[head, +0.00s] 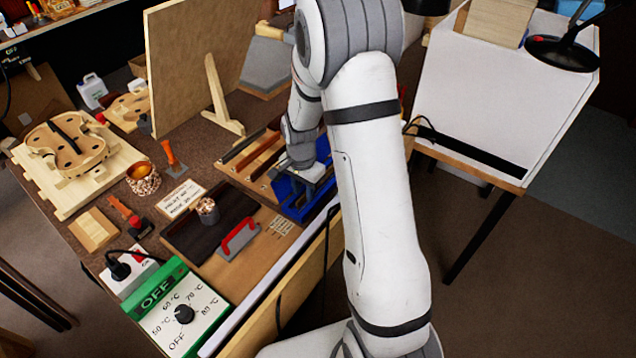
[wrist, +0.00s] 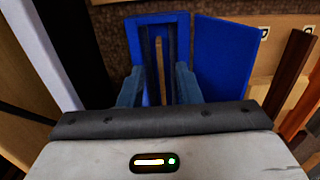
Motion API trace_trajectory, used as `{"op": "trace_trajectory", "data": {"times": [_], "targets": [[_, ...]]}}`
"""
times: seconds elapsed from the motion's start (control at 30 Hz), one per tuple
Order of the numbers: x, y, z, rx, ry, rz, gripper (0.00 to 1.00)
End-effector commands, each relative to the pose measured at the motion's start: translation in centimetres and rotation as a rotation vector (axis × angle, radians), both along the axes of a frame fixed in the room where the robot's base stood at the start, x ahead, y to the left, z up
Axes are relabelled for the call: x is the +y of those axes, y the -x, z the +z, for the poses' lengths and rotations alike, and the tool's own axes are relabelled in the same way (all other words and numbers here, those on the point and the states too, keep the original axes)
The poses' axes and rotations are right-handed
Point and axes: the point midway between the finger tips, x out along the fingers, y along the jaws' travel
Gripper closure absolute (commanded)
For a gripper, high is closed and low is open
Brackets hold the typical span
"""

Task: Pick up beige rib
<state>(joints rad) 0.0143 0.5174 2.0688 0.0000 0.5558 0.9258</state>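The beige rib (wrist: 161,62) shows in the wrist view as a thin pale strip inside the narrow blue holder (wrist: 134,38). My gripper (wrist: 158,84) is open. Its two blue-grey fingers stand to the left and right of the rib's line, apart from it, with a clear gap on each side. I cannot tell how far the fingertips are above the rib. The near end of the rib is hidden behind the gripper body. In the head view the blue holder (head: 291,198) is partly covered by my arm, and I cannot make out the rib there.
A blue panel (wrist: 224,55) stands right of the holder. Dark and reddish-brown strips (wrist: 290,72) lie further right. In the head view, a red-handled tool (head: 238,239), a cup (head: 208,210) and a green temperature box (head: 178,308) stand left of the holder on the bench.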

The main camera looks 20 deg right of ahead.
Motion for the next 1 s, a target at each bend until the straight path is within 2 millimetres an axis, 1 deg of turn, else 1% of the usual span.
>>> {"op": "trace_trajectory", "data": {"times": [0.03, 0.1, 0.37, 0.73, 1.0], "targets": [[0.0, 0.05, -0.61, 0.003, 0.0, 0.0, 0.69], [-0.01, 0.02, -1.07, 0.001, 0.0, 0.0, 0.69], [-0.04, -0.01, -1.21, -0.001, 0.0, 0.0, 0.7], [-0.07, 0.0, -1.19, 0.0, 0.0, -0.001, 1.0], [-0.1, -0.01, -1.15, -0.001, -0.001, -0.001, 1.0]]}}
